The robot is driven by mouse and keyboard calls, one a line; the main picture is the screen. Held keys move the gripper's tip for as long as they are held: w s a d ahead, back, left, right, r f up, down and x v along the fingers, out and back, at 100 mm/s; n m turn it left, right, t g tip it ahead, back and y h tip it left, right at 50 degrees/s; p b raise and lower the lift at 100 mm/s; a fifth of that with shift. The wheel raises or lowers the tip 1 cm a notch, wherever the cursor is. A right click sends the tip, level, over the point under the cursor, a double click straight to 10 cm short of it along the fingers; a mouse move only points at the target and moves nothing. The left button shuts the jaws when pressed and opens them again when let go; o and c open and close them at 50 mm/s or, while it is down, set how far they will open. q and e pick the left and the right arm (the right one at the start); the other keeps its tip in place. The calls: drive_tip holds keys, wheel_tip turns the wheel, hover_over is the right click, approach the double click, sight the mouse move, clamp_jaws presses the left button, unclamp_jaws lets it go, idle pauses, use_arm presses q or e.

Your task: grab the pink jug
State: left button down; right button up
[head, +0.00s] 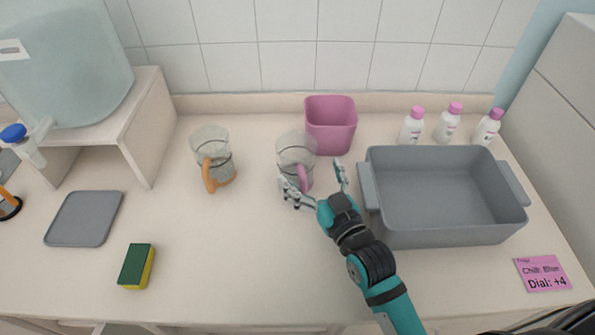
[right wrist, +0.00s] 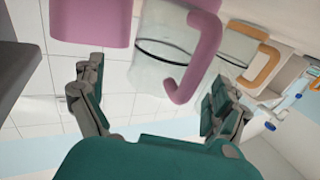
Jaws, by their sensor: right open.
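The pink jug (head: 291,152) is a clear glass jug with a dark band and a pink handle (head: 302,177). It stands upright on the counter left of the grey basin. In the right wrist view the jug (right wrist: 160,48) and its pink handle (right wrist: 211,50) show upside down. My right gripper (head: 314,178) is open at the jug's near side, with the handle in front of the gap between its fingers. In the right wrist view the handle lies nearer the right finger of my gripper (right wrist: 155,85). I cannot tell whether they touch. My left gripper is not in view.
A similar jug with an orange handle (head: 213,150) stands to the left. A pink bin (head: 331,130) is close behind, and the grey basin (head: 372,205) is close on the right. A sponge (head: 137,267) lies front left. The counter's front middle is clear.

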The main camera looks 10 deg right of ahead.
sight(305, 167)
drive_tip(key=p+x, duration=0.1)
drive_tip(key=x, duration=0.3)
drive_tip(key=shift+a+r, duration=0.15)
drive_tip(key=shift+r, duration=0.05)
drive_tip(key=shift+w+a+f, duration=0.1)
drive_tip(key=shift+w+f, duration=0.05)
drive_tip(key=shift+w, duration=0.3)
drive_tip(key=c, duration=1.2)
